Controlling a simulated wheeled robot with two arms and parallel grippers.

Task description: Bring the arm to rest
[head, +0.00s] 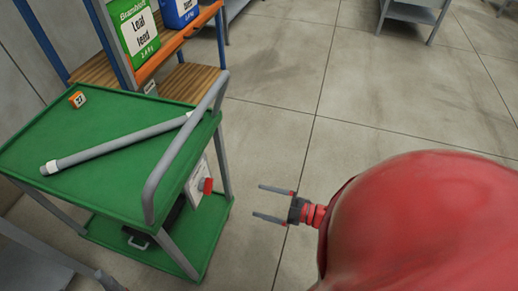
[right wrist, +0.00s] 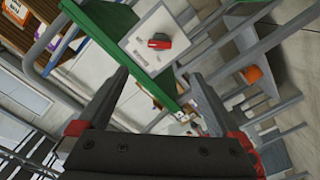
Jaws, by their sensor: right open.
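My right gripper (head: 257,201) is open and empty, held out over the floor to the right of the green cart. Its two grey fingers point left towards the cart and stand apart from it. In the right wrist view the same gripper (right wrist: 158,75) shows spread fingers with nothing between them. The red round mass at the right of the head view is part of my right arm. A small piece of what looks like my left gripper (head: 108,281) shows at the bottom edge; its jaws cannot be made out.
The green cart (head: 85,125) carries a grey pipe (head: 120,144) and a small orange-white block (head: 77,99). A shelf (head: 180,82) stands behind. The floor (head: 300,100) is clear.

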